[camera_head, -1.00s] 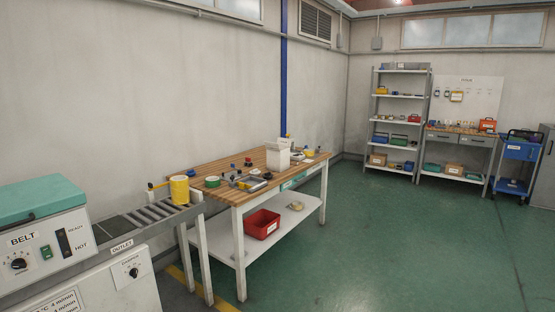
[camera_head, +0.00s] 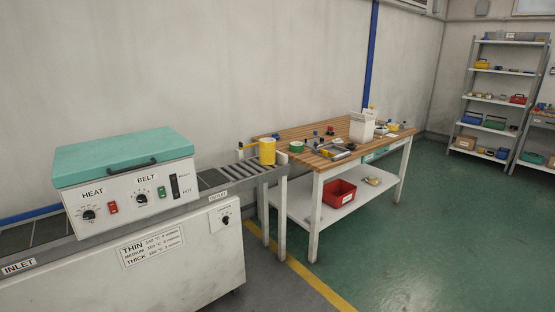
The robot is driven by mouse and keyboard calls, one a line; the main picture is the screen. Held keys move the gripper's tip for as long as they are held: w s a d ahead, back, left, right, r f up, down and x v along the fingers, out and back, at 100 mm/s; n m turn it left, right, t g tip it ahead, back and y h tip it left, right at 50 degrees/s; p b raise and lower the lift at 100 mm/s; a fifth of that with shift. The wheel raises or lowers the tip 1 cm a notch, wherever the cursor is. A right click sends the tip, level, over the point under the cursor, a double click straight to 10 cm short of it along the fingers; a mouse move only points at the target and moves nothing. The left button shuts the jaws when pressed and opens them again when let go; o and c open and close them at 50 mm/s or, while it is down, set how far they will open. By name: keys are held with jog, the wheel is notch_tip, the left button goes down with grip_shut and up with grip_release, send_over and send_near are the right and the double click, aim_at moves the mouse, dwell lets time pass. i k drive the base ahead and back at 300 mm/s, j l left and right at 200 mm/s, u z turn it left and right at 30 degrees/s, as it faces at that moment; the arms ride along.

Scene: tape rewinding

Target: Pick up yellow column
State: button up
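The yellow column (camera_head: 267,151) is a short upright yellow cylinder. It stands at the outlet end of the roller conveyor (camera_head: 232,178), close to the left edge of the wooden-topped workbench (camera_head: 290,134). A small yellow-tipped post shows just left of it. My gripper is not in view.
A belt machine (camera_head: 125,185) with a teal lid stands at the left, feeding the conveyor. The workbench holds a green roll (camera_head: 296,147), a white box (camera_head: 362,126) and small items. A red bin (camera_head: 338,193) sits on its lower shelf. Green floor (camera_head: 450,235) at the right is clear.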

aim_at(267, 154)
jog(key=i+u, duration=0.25)
jog(key=u, duration=0.15)
jog(key=i+l+u, duration=0.2)
jog(key=u, duration=0.25)
jog(key=i+l+u, duration=0.2)
jog(key=u, duration=0.2)
jog(key=i+l, duration=0.05)
jog(key=i, duration=0.05)
